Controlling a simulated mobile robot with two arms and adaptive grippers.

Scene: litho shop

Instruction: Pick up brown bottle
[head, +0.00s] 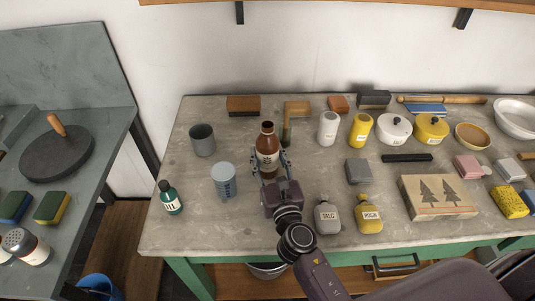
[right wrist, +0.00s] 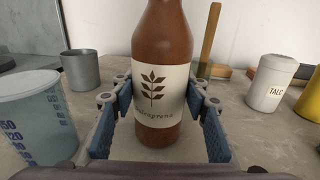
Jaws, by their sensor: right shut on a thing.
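The brown bottle (head: 267,138) stands upright near the middle of the grey worktop, with a cream label bearing a leaf print. It fills the centre of the right wrist view (right wrist: 163,30). My right gripper (head: 269,165) reaches it from the front, with one blue-padded finger on each side of the lower bottle. It is shut on the bottle, also in the right wrist view (right wrist: 161,125). Whether the base touches the worktop is hard to tell. My left gripper is not in view.
A grey cup (head: 203,140), a graduated beaker (head: 224,181) and a green oil bottle (head: 170,198) stand left of the bottle. A brush (head: 287,132) is behind it. White talc (head: 327,129) and yellow (head: 360,131) containers stand right.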

